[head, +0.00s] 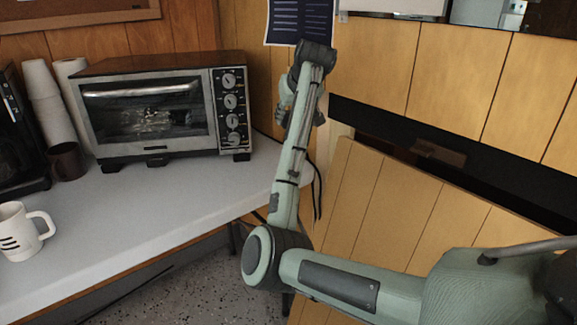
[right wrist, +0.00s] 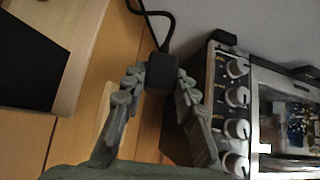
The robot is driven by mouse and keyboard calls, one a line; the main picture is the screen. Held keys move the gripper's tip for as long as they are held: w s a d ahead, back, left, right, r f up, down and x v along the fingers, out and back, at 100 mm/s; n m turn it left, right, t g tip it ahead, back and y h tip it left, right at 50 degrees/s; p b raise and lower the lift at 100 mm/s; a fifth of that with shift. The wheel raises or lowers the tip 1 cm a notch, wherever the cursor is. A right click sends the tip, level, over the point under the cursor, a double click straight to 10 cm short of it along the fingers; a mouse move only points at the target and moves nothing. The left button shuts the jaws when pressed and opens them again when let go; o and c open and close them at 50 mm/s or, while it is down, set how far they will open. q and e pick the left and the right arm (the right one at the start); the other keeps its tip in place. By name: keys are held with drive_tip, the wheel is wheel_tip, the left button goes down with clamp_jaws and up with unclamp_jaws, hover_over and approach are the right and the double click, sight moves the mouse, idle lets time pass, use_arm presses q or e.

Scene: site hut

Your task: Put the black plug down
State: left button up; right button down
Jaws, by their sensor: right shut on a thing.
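The black plug (right wrist: 161,73) shows in the right wrist view as a dark block between the fingertips of my right gripper (right wrist: 159,80). The gripper is shut on it, with a finger on each side. A black cord (right wrist: 159,14) loops away from the plug's far end. In the head view my right gripper (head: 300,112) is beside the toaster oven's right side, near the wood wall, partly hidden behind my own wrist. The plug cannot be made out there. My left gripper is not in view.
The toaster oven (head: 148,112) stands on the white counter (head: 150,212), close to my right gripper. Stacked cups (head: 45,100), a brown mug (head: 67,161) and a white mug (head: 22,232) stand at the left. The counter's front middle is clear. A black cable (head: 317,190) hangs by its right end.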

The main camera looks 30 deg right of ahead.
wheel_tip(320, 180, down, 10)
drive_tip(key=shift+a+r, duration=0.1)
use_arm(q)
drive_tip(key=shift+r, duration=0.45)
use_arm(e)
drive_tip(key=shift+f, duration=0.2)
drive_tip(key=shift+f, duration=0.55)
drive_tip(key=c, duration=1.5)
unclamp_jaws()
drive_tip(key=o, duration=0.3)
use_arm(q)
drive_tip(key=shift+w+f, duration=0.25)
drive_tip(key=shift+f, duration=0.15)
use_arm(e)
drive_tip(key=shift+r, duration=0.1)
